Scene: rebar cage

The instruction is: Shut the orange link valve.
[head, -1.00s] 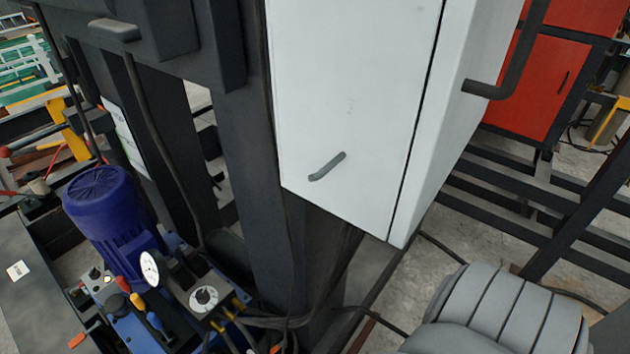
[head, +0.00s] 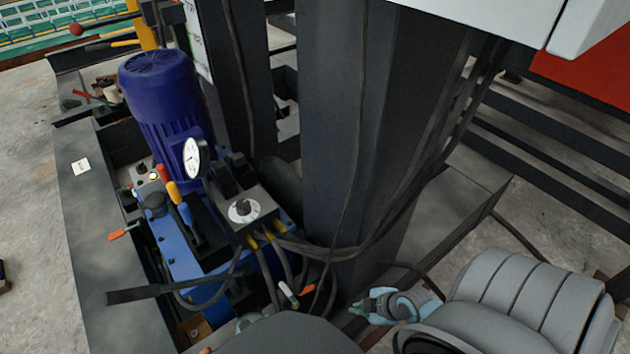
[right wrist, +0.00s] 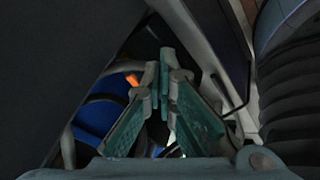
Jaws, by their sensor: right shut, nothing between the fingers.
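Two small orange handles show on the blue hydraulic unit in the head view. One orange-tipped lever (head: 124,232) sticks out at its left side. Another small orange piece (head: 306,289) lies low among the hoses, and I cannot tell which is the link valve or its setting. An orange piece (right wrist: 132,80) also shows in the right wrist view, left of the fingertips and apart from them. My right gripper (head: 368,305) is shut and empty, right of the hoses; its teal fingers (right wrist: 164,75) meet in the wrist view. A grey-teal part at the bottom may be my left gripper (head: 250,321), mostly hidden.
The blue motor (head: 162,95), pressure gauge (head: 193,158) and white dial (head: 241,210) stand on the unit. Dark hoses (head: 345,250) hang before a thick dark column (head: 335,130). A white cabinet (head: 500,15) is above right.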

